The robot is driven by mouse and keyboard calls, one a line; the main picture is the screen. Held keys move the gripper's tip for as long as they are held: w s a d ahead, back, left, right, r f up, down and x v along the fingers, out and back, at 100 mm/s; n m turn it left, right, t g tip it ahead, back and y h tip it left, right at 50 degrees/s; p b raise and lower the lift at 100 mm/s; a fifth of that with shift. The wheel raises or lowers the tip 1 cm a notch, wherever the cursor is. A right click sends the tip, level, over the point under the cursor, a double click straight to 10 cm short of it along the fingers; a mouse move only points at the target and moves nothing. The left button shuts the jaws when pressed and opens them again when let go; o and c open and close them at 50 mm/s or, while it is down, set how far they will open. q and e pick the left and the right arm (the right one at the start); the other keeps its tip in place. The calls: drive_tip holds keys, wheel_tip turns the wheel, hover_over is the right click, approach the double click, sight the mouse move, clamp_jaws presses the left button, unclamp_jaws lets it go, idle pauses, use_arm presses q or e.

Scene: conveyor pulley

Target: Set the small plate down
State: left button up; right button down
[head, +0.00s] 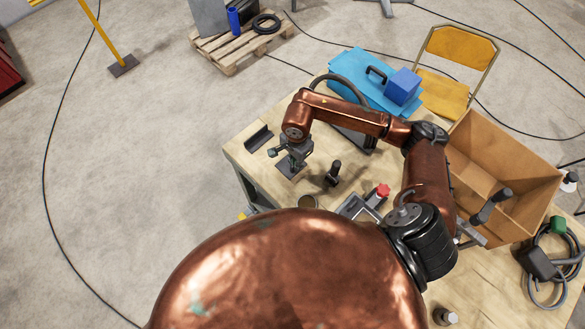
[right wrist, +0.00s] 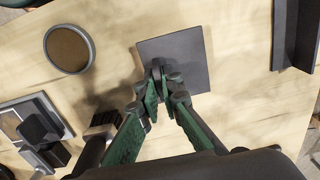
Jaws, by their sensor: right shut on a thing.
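The small plate (right wrist: 182,55) is a flat, dark grey square in the right wrist view. It also shows in the head view (head: 289,171), under my right gripper (head: 293,155). In the right wrist view my right gripper (right wrist: 165,84) is shut on the plate near its edge, with the fingertips hiding that part. The plate is at or just above the wooden table (head: 240,158); I cannot tell whether it touches. My left gripper is not in view.
A dark angle bar (head: 258,138) lies near the table's left edge. A round dish (right wrist: 69,49), a black upright tool (head: 334,172) and a red-knobbed device (head: 381,191) are nearby. A cardboard box (head: 530,195) stands at right. Bare wood surrounds the plate.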

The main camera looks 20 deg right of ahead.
wheel_tip(320, 180, down, 2)
drive_tip(key=shift+f, duration=0.25)
drive_tip(key=c, duration=2.6)
unclamp_jaws()
drive_tip(key=shift+s+f, duration=0.1)
drive_tip(key=shift+f, duration=0.15)
drive_tip(key=o, duration=0.5)
drive_tip(key=shift+r, duration=0.1)
drive_tip(key=shift+r, duration=0.5)
wheel_tip(320, 180, up, 11)
drive_tip(key=shift+s+r+b, duration=0.1)
drive_tip(key=shift+r+b, duration=0.05)
drive_tip(key=shift+b, duration=0.4)
